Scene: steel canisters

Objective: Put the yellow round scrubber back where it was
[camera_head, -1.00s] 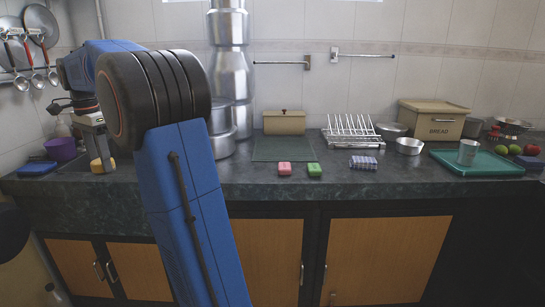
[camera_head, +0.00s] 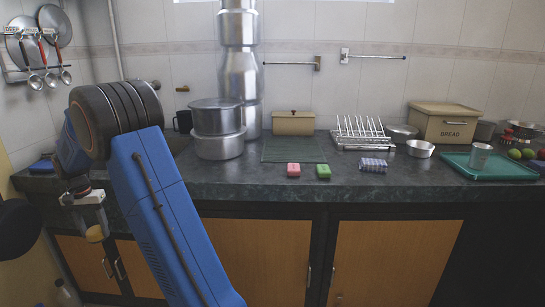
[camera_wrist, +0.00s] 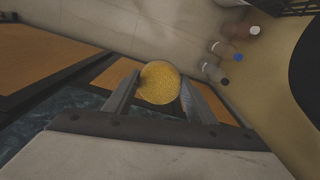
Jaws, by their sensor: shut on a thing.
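The yellow round scrubber (camera_wrist: 159,83) is held between the two fingers of my gripper (camera_wrist: 155,100) in the wrist view. In the head view the scrubber (camera_head: 96,234) hangs at the tip of my gripper (camera_head: 92,222), at the far left. It is in front of the cabinet doors and lower than the counter's front edge in the picture. My gripper is shut on it. The scrubber touches nothing else that I can see.
Several bottles (camera_wrist: 225,50) stand on the floor beyond the gripper. A blue item (camera_head: 42,166) lies at the counter's left end.

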